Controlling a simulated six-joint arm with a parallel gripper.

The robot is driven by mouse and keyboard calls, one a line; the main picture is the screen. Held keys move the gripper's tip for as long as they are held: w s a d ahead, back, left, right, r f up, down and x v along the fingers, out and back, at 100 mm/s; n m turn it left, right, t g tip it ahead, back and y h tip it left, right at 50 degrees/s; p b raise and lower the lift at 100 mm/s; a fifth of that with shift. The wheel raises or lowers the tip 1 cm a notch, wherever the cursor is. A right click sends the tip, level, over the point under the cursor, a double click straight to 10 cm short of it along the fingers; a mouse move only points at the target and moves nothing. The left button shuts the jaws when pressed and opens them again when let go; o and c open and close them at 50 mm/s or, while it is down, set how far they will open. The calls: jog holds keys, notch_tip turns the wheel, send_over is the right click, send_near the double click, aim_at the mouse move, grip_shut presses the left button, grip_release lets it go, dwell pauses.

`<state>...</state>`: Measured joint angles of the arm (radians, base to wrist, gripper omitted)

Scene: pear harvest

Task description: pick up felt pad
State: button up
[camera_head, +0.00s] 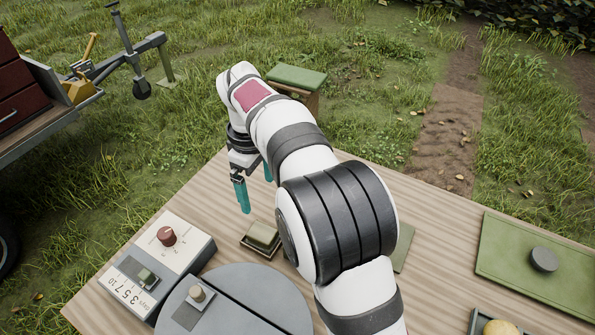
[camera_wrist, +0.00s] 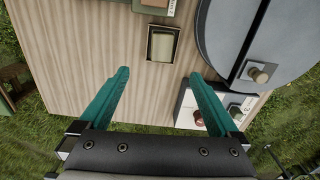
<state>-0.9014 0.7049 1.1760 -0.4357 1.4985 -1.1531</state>
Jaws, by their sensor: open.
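A small olive-green pad (camera_head: 263,235), which looks like the felt pad, lies in a shallow dark tray (camera_head: 247,245) on the wooden table. The wrist view shows the same pad (camera_wrist: 163,45) near the top middle, ahead of my fingertips and between their lines. My gripper (camera_head: 256,191) has teal fingers pointing down, above the table and apart from the pad. In the wrist view my gripper (camera_wrist: 158,76) is open, with nothing between its fingers.
A box with a red knob (camera_head: 167,236) and a round grey lid (camera_head: 245,300) with a knob stand close to the tray. A green mat (camera_head: 510,255) bearing a dark puck (camera_head: 543,259) lies at the right. My arm hides part of the table middle.

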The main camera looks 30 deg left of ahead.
aim_at(262, 231)
jog(key=f, duration=1.5)
jog(key=shift+s+a+f, duration=0.2)
jog(key=shift+s+f, duration=0.15)
jog(key=shift+r, duration=0.1)
jog(key=c, duration=1.5)
